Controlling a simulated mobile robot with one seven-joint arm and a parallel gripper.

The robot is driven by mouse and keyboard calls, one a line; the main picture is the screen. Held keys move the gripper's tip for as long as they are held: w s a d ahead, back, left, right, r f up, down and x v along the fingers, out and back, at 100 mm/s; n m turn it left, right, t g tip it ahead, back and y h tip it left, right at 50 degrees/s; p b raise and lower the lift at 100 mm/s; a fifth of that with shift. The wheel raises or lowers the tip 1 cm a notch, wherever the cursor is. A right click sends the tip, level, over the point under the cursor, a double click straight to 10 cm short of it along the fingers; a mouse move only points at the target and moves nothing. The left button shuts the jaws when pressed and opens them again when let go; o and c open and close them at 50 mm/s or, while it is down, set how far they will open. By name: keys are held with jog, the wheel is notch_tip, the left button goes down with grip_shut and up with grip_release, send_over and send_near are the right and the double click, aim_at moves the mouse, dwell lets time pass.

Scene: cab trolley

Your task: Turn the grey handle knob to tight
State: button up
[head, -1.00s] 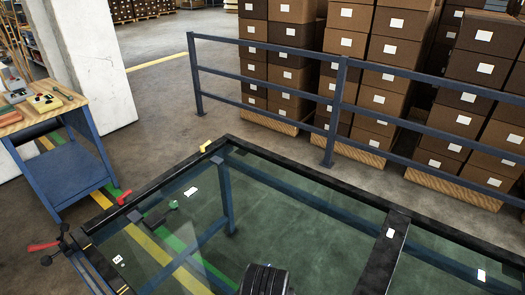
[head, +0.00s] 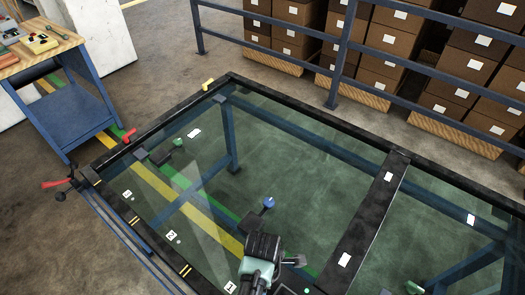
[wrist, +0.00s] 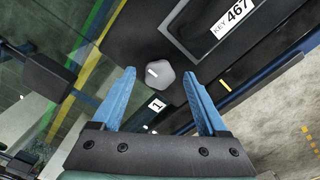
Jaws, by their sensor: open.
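The grey knob (wrist: 160,74) shows in the wrist view as a rounded, many-sided cap with a short pale line on its face. It sits on a dark panel above a white label "1" (wrist: 157,103). My gripper (wrist: 158,76) is open, with its two blue fingers on either side of the knob in the picture. I see no contact, and the height above the knob is unclear. In the head view my dark arm (head: 262,247) reaches in from the bottom. I cannot make out the knob there.
A "KEY 467" plate (wrist: 232,17) lies beyond the knob. A glass-topped black frame (head: 135,142) fills the foreground, with label 2 (head: 172,235) along its near side. A red handle (head: 58,184) sticks out at its left corner. A workbench (head: 62,105) and railing (head: 345,45) stand behind.

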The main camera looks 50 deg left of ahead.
grip_shut()
dwell(0.5)
